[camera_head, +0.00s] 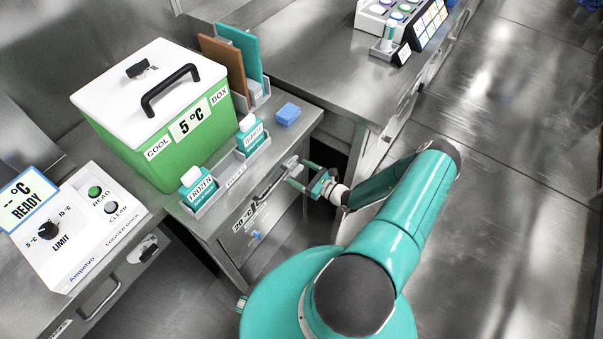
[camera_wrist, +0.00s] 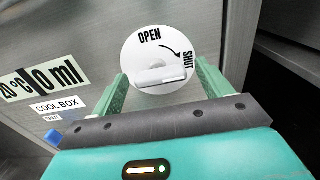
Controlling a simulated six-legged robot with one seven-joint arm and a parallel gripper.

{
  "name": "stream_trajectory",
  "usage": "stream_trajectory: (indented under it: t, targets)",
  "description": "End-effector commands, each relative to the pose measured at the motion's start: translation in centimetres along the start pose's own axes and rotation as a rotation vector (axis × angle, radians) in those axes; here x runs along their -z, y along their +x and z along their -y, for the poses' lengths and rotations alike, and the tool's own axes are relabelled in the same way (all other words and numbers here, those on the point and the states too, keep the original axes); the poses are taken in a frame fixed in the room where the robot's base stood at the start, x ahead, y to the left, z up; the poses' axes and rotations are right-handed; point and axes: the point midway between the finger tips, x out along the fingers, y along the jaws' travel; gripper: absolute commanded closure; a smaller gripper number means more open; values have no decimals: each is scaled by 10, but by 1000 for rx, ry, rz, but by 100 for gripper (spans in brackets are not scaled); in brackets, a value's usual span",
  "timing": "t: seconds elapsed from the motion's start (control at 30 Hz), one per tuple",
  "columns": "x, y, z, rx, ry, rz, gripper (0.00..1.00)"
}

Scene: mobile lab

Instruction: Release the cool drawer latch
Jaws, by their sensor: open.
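The latch is a white round dial (camera_wrist: 140,52) on a grey metal drawer front (camera_wrist: 60,35), marked OPEN at the top and SHUT at the right, with a curved arrow between. Its raised white bar (camera_wrist: 162,77) lies nearly level, with its right end below SHUT. My gripper (camera_wrist: 161,72) is open, one green finger on each side of the bar; I cannot tell whether they touch it. In the head view my gripper (camera_head: 307,181) is at the drawer front's right end, which partly hides the latch.
A drawer handle (camera_head: 270,182) is beside my gripper. Above stand a green cool box (camera_head: 150,150), labelled bottles (camera_head: 198,188) in a grey holder and a blue block (camera_head: 287,114). A control panel (camera_head: 75,225) is at left. Open floor (camera_head: 500,220) lies to the right.

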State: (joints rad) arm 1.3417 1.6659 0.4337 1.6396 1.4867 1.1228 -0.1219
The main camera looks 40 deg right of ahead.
Motion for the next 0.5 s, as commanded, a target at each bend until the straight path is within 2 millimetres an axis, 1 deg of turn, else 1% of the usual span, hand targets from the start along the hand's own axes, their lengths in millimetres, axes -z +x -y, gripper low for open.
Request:
stream_trajectory:
  t: [0.13,0.27,0.3,0.37,0.5]
  targets:
    - [0,0,0,0,0,0,22]
    - [0,-1,0,0,0,0,47]
    - [0,-1,0,0,0,0,55]
    - [0,-1,0,0,0,0,67]
    - [0,-1,0,0,-2,0,66]
